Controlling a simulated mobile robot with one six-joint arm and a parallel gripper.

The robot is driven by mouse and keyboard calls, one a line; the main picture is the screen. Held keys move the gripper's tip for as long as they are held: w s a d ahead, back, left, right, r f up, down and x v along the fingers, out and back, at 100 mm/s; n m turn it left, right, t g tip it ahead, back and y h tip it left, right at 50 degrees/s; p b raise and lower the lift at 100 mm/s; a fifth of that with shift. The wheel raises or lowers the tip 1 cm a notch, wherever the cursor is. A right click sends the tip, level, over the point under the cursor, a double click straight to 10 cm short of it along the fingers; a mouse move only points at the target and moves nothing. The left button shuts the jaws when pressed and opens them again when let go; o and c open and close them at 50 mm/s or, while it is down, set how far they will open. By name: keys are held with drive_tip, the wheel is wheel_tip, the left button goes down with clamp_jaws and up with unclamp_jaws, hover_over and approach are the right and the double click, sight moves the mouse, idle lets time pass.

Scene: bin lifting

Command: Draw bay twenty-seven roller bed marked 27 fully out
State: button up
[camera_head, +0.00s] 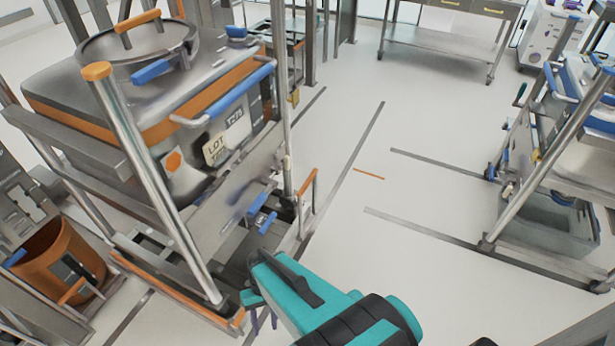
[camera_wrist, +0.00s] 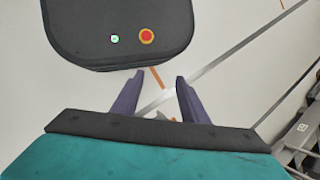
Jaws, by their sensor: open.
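I cannot read a 27 mark in either view, so I cannot tell for certain which part is the bay twenty-seven roller bed. A steel bay frame (camera_head: 172,205) stands at the left in the head view, with a low bed carrying a blue handle (camera_head: 267,222) at its right side. My gripper (camera_head: 262,318) is low beside the frame's near right corner, partly hidden by my wrist. In the wrist view my gripper (camera_wrist: 159,80) shows two purple fingers spread apart, with only floor between them and nothing held.
A large steel bin (camera_head: 190,140) with orange trim and a blue bar sits on the frame. An orange bucket (camera_head: 62,262) stands far left. Another rack (camera_head: 548,150) stands at the right. The floor (camera_head: 345,235) between is clear, with dark strips.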

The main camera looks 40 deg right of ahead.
drive_tip(key=s+r+n+g+h+p, duration=0.1)
drive_tip(key=s+r+n+h+p, duration=0.1)
drive_tip(key=s+r+p, duration=0.3)
drive_tip(key=shift+d+r+n+h, duration=0.3)
drive_tip(key=shift+d+n+h, duration=0.15)
drive_tip(key=shift+h, duration=0.35)
drive_tip(key=shift+c, duration=1.1)
drive_tip(key=shift+a, duration=0.1)
